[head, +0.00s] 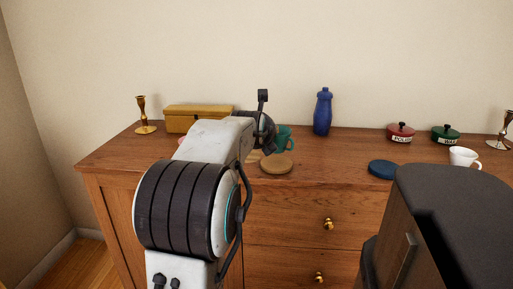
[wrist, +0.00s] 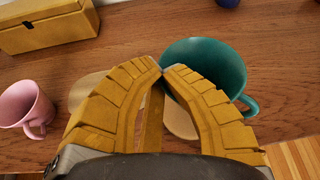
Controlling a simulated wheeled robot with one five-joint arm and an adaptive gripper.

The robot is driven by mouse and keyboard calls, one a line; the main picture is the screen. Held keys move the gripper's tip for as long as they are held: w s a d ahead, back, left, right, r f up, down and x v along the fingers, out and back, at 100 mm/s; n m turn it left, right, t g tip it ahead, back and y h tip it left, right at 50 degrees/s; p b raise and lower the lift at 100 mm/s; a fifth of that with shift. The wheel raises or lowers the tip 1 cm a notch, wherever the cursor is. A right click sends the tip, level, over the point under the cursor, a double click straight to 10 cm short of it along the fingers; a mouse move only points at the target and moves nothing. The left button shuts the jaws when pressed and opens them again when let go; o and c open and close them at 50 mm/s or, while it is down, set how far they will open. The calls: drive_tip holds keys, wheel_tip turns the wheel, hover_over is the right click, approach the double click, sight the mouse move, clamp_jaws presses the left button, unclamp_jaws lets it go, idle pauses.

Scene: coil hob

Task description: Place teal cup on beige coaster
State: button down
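The teal cup (wrist: 208,62) is at my gripper's fingertips (wrist: 163,70) in the wrist view. The yellow fingers are closed together on the left part of its rim, and its handle points right. The cup looks upright and larger than the pink cup, as if raised; its base is hidden. In the head view the teal cup (head: 286,137) shows right of my gripper (head: 262,135), whose fingers are hidden there. The beige coaster (wrist: 88,90) shows left of the fingers in the wrist view, partly covered by them. In the head view my arm hides most of it (head: 254,156).
A brown cork coaster (head: 276,166) lies in front of the teal cup. The pink cup (wrist: 25,106) and yellow box (head: 198,114) are to the left. A blue bottle (head: 323,112), blue coaster (head: 382,170), white cup (head: 462,157) and two lidded pots (head: 401,133) are right.

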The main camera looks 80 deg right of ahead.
drive_tip(key=shift+f+b, duration=1.25)
drive_tip(key=shift+f, duration=0.5)
drive_tip(key=shift+f, duration=0.15)
drive_tip(key=c, duration=1.4)
unclamp_jaws()
drive_tip(key=shift+a+r, duration=0.2)
drive_tip(key=shift+r, duration=0.1)
drive_tip(key=shift+p+v, duration=2.7)
drive_tip(key=shift+v, duration=3.1)
